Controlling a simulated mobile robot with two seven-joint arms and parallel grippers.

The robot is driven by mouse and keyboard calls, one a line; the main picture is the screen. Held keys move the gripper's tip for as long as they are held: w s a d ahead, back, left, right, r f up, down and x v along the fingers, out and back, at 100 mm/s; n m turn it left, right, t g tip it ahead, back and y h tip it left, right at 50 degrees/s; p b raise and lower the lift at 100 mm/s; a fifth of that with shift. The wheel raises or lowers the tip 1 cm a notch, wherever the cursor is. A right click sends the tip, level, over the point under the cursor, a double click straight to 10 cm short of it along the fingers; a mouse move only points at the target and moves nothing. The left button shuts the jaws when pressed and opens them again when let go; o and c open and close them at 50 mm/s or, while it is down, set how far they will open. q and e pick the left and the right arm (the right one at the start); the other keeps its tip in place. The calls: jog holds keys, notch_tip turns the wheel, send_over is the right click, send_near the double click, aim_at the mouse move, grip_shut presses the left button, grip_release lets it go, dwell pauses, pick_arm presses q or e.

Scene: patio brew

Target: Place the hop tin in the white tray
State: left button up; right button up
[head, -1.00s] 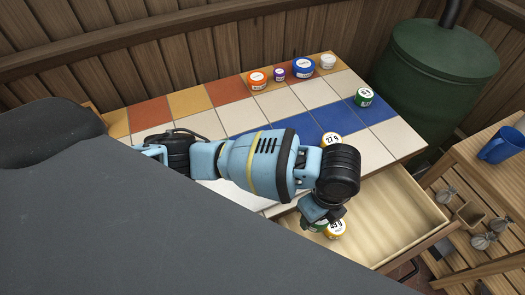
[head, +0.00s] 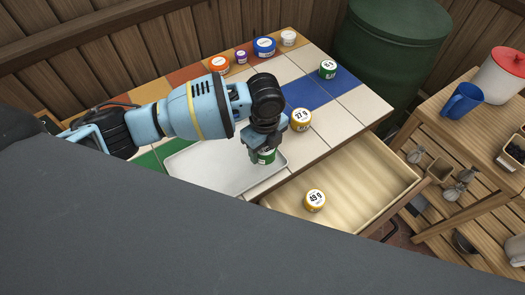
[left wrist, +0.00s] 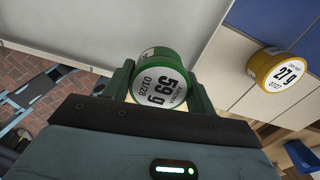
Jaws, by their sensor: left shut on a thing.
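My left gripper (head: 264,143) is shut on a green tin (head: 267,156) with a white lid. In the left wrist view the tin (left wrist: 160,75) shows between the fingers, its label reading 59 g, AROMA and 01/28. The white tray (head: 205,178) lies on the tiled table, partly hidden by my arm. The tin is over the tray's right end; I cannot tell whether it touches the tray. The tray (left wrist: 120,25) also shows behind the tin in the left wrist view. My right gripper is not in view.
A yellow 27 g tin (head: 301,119) stands right of the tray. A yellow 49 g tin (head: 315,200) lies in the open drawer (head: 350,185). Another green tin (head: 328,69) and several jars (head: 264,47) stand farther back. A blue mug (head: 462,100) is on the right shelf.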

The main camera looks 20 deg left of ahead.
aim_at(262, 152)
pick_arm(q)
jog(key=f, duration=0.3)
jog(key=shift+w+a, duration=0.3)
jog(key=shift+a, duration=0.1)
jog(key=shift+f, duration=0.25)
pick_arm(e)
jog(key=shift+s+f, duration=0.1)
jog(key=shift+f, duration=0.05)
pick_arm(q)
jog(key=shift+f, duration=0.1)
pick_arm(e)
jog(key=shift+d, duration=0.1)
pick_arm(q)
jog(key=o, duration=0.7)
jog(key=shift+f, duration=0.1)
notch_tip(262, 152, up, 11)
jog(key=shift+r+p, duration=0.15)
jog(key=shift+p, duration=0.35)
jog(key=shift+r, duration=0.55)
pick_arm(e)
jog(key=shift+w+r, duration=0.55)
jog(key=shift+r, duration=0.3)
